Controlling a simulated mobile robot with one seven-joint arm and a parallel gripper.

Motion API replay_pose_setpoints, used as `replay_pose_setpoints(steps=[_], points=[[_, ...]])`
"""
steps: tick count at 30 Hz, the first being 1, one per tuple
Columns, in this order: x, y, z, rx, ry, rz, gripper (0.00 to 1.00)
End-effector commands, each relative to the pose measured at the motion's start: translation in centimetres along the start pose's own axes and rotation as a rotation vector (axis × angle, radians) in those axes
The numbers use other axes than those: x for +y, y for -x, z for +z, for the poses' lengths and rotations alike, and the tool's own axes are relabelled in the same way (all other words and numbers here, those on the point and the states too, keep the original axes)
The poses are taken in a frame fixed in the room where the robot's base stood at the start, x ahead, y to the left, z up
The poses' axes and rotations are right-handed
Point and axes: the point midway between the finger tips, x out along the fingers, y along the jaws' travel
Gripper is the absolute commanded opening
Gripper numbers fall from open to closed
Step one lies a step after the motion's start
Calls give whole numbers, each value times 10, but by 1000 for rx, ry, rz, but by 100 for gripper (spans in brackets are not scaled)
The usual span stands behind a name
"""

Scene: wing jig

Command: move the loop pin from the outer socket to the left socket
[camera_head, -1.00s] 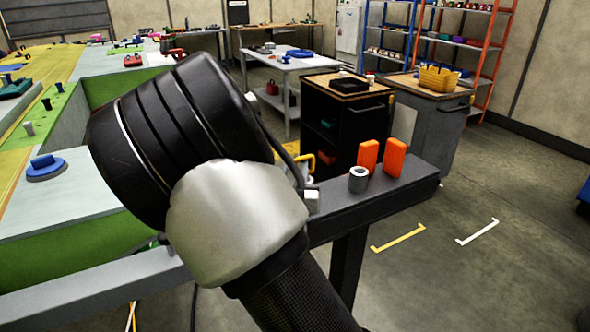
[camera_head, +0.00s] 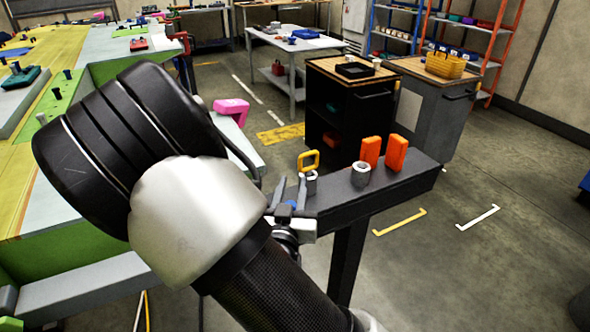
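The loop pin, a yellow square loop (camera_head: 308,160), stands upright at the left end of the dark grey beam. It appears to rise from or just behind a small pale collar (camera_head: 311,182), which looks like a socket. A second pale round socket (camera_head: 360,174) with a dark open top stands to its right on the beam. My gripper (camera_head: 290,186) is just left of and in front of the loop in the picture. Its two fingers are apart with nothing visible between their tips. My arm hides part of the beam's left side.
Two orange upright blocks (camera_head: 396,153) stand on the beam (camera_head: 400,184), right of the round socket. A pink bracket-like piece (camera_head: 231,106) sits on a pale surface behind my arm. A green-and-yellow bench (camera_head: 55,225) fills the left. Floor to the right is open.

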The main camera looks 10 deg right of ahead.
Motion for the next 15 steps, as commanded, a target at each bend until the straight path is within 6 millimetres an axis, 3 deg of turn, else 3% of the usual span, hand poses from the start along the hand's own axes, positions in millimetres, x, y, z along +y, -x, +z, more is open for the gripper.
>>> replay_pose_setpoints(steps=[1, 15], points=[[1, 3, -8, -4, 6, 0, 28], [8, 14, 5, -50, -30, 14, 28]])
